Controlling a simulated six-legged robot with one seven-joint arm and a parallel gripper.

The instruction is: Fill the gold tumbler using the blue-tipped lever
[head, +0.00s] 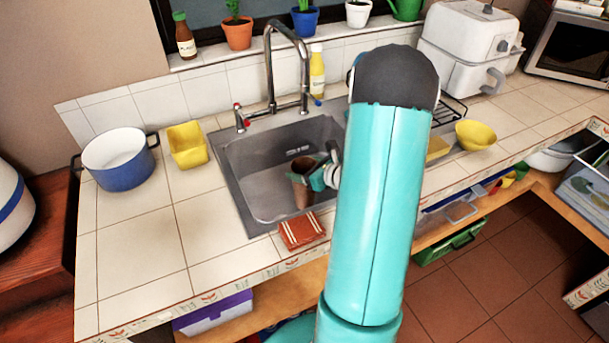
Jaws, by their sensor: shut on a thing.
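The gold tumbler (301,192) looks brownish and stands over the sink basin (258,190). My gripper (313,174) is at its right side, shut on it. The tumbler looks upright. I cannot tell whether it touches the basin floor or how full it is. The tall arched metal faucet (270,70) stands behind the basin, and its spout comes down at the right. The blue-tipped lever (317,101) is at the faucet's right side, behind the tumbler and apart from my gripper. A red-tipped lever (239,115) is at its left. No water stream can be made out.
A blue pot (119,168) and a yellow container (187,146) stand left of the sink. A folded red cloth (301,230) lies at its front edge. A yellow bottle (317,72) stands behind the faucet. A yellow bowl (475,135) is at right. My arm hides the sink's right part.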

